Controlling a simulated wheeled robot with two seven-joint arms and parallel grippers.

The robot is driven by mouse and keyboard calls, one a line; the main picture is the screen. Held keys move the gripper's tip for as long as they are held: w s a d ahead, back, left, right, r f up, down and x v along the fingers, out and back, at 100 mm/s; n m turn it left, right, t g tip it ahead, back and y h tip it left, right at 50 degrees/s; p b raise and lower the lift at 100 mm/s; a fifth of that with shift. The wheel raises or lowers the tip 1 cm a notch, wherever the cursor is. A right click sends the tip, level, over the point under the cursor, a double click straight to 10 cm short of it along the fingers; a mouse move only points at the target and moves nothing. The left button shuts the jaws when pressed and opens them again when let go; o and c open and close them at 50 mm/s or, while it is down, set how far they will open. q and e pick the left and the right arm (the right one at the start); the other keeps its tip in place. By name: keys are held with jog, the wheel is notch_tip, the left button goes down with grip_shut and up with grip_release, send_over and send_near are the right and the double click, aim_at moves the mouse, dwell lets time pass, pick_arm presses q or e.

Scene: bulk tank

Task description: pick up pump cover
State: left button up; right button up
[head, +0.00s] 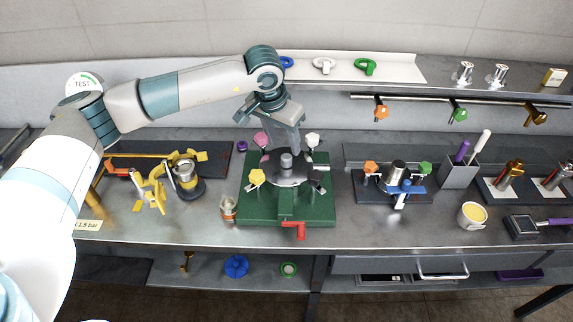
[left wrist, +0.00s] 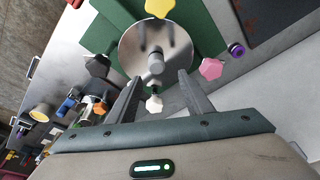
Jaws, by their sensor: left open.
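The pump cover appears to be the round metal disc (head: 271,170) with a grey central knob (head: 287,160), on a green base (head: 262,209). Pink, white and yellow knobs stand around it. In the left wrist view the shiny disc (left wrist: 133,50) shows with its knob (left wrist: 156,66) in the middle. My left gripper (head: 290,145) is above and behind the disc. Its two fingers (left wrist: 159,77) are apart, pointing toward the central knob, with nothing held between them. Whether they touch anything cannot be told. My right gripper is not in view.
A red handle (head: 294,227) sticks out at the base's front. A yellow clamp device (head: 154,187) stands left and a small jar (head: 228,208) sits close by. A device with orange and green knobs (head: 397,178) stands right. A rail with hanging knobs (head: 458,101) runs behind.

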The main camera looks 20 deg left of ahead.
aim_at(286, 157)
pick_arm(q)
jog(key=shift+s+d+f+p, duration=0.1)
jog(key=shift+s+f+p, duration=0.15)
jog(key=shift+f+p, duration=0.4)
notch_tip(286, 157, down, 3)
jog(key=shift+d+r+p, duration=0.15)
jog(key=shift+p, duration=0.8)
jog(key=shift+w+f, duration=0.2)
jog(key=shift+f, duration=0.4)
jog(key=shift+r, duration=0.1)
grip_shut()
